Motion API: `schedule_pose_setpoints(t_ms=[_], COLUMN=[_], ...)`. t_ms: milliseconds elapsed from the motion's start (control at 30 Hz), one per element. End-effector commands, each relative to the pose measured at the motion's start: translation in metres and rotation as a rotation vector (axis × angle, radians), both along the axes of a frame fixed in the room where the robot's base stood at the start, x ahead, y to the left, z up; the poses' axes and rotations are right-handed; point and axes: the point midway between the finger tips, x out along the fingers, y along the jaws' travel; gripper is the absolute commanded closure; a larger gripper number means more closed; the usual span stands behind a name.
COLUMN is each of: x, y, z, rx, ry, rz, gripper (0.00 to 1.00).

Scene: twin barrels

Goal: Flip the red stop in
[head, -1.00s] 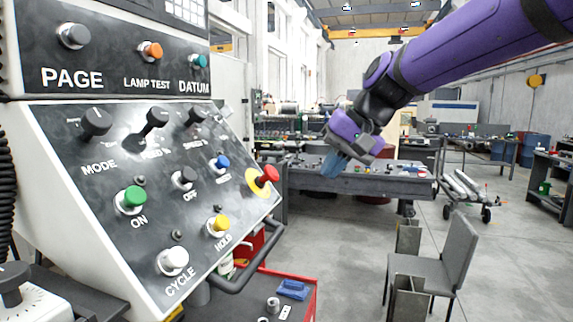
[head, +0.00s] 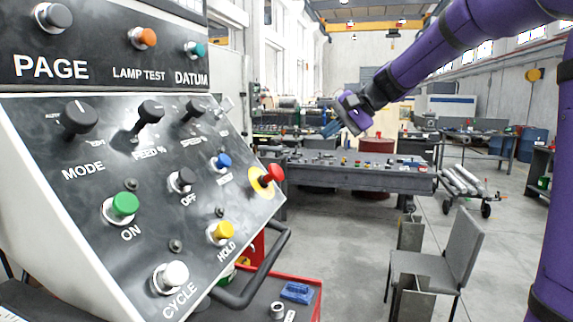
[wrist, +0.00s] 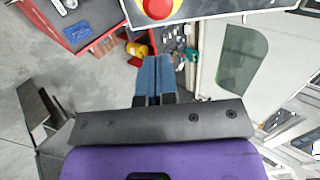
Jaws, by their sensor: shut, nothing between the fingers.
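The red stop (head: 273,174) is a red mushroom button on a yellow disc at the right edge of the sloping control panel (head: 75,228). It also shows at the top of the wrist view (wrist: 157,8), cut by the frame's edge. My gripper (head: 328,130) is in the air to the right of the panel, above and to the right of the red stop, and apart from it. In the wrist view my blue fingers (wrist: 155,62) are together with nothing between them, pointing toward the panel's edge just below the button.
Blue (head: 223,162), yellow (head: 221,231), green (head: 122,206) and white (head: 170,277) buttons share the panel. A grab handle (head: 265,262) runs along its lower right edge. A red-edged cart (head: 318,290) stands below, and a grey chair (head: 440,265) stands to the right.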

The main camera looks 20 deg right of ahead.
Motion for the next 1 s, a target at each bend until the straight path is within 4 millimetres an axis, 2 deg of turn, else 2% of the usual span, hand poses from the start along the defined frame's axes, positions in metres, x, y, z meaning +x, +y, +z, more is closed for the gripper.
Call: schedule_pose_setpoints(t_ms=[267, 800, 1000], x=[0.006, 0.049, 0.059], y=[0.009, 0.069, 0.083], z=[-0.009, -0.070, -0.084], rx=[0.000, -0.001, -0.002], ry=[0.001, 0.003, 0.001], rz=[0.001, 0.002, 0.001], gripper=[1.00, 1.00, 1.00])
